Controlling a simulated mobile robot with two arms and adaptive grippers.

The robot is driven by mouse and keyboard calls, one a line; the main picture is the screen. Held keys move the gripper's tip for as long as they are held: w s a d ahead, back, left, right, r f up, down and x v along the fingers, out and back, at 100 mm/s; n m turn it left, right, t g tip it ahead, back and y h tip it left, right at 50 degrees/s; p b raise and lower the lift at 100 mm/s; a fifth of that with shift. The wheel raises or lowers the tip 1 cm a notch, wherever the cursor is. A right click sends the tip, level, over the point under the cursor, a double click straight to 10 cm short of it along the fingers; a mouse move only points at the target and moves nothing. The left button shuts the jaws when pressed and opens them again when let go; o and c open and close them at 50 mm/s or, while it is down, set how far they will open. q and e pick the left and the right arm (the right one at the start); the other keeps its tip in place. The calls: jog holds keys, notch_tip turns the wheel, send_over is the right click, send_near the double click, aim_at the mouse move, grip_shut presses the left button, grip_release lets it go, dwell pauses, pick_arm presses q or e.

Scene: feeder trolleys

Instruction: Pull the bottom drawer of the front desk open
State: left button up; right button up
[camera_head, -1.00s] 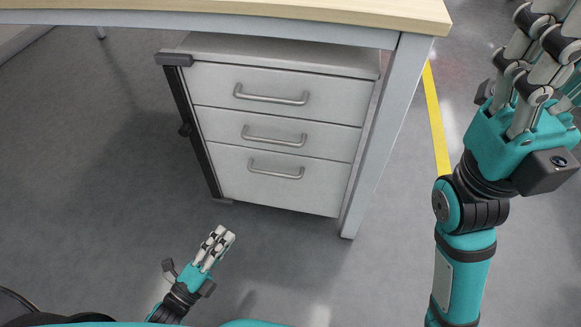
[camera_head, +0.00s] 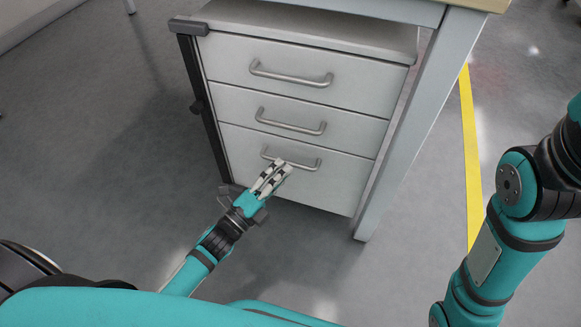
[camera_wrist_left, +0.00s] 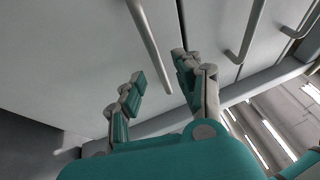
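The bottom drawer (camera_head: 332,183) of the white cabinet under the front desk is closed, its front flush with the drawers above. Its grey bar handle (camera_head: 307,167) runs across the upper part of the front. My left gripper (camera_head: 278,174) is at the left part of this handle, fingers pointing toward it. In the left wrist view my left gripper (camera_wrist_left: 158,70) has its fingers apart, with the handle (camera_wrist_left: 149,42) between them; I cannot tell whether they touch. My right arm is at the right edge, its gripper out of the frame.
The middle drawer (camera_head: 350,131) and top drawer (camera_head: 355,86) above are closed. The grey desk leg (camera_head: 418,125) stands close to the cabinet's right side, and a dark post (camera_head: 204,110) runs down its left edge. The floor (camera_head: 320,245) in front is clear.

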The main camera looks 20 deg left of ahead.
aim_at(291, 164)
pick_arm(q)
jog(key=shift+b+x, duration=0.45)
jog(key=shift+x, duration=1.45)
grip_shut()
